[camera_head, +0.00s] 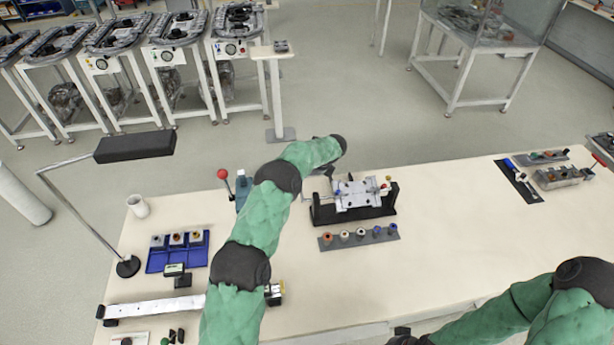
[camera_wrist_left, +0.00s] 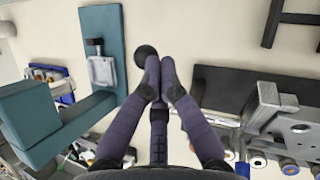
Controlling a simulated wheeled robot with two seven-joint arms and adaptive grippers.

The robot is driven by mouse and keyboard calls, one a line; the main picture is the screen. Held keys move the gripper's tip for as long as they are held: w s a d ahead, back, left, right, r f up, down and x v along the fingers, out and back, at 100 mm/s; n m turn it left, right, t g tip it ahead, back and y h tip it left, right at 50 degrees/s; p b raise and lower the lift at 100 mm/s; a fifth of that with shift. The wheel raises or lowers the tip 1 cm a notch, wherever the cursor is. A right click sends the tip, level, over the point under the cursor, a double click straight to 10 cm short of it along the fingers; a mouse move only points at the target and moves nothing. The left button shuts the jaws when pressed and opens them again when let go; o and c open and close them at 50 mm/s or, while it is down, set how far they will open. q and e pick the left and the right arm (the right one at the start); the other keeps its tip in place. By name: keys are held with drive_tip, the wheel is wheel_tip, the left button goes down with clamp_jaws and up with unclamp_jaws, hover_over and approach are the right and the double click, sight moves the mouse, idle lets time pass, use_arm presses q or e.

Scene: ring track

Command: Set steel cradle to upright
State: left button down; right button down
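The steel cradle (camera_head: 357,195) sits on a black stand (camera_head: 330,217) in the middle of the table, between its two end supports. A light plate faces up toward the head camera; its exact tilt is hard to tell. Part of the cradle shows at the right of the left wrist view (camera_wrist_left: 284,112). My left gripper (camera_wrist_left: 160,66) is left of the cradle, apart from it; its fingers converge with nothing seen between them. In the head view my left arm mostly hides it. My right gripper (camera_head: 403,339) is at the bottom edge, mostly cut off.
A teal fixture (camera_wrist_left: 40,115) stands close left of my left gripper. A dark round thing (camera_wrist_left: 146,57) shows just past its fingertips. A grey strip of rings (camera_head: 358,237) lies in front of the cradle. Blue trays (camera_head: 178,252) and a lamp (camera_head: 134,146) are left.

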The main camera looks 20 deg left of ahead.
use_arm(q)
drive_tip(key=shift+w+a+f+b, duration=0.2)
drive_tip(key=shift+w+f+b, duration=0.1)
drive_tip(key=shift+f+b, duration=0.25)
drive_tip(key=shift+w+a+f+b, duration=0.2)
drive_tip(key=shift+w+f+b, duration=0.1)
drive_tip(key=shift+f+b, duration=0.3)
drive_tip(key=shift+w+a+f+b, duration=0.2)
drive_tip(key=shift+w+f+b, duration=0.1)
drive_tip(key=shift+f+b, duration=0.25)
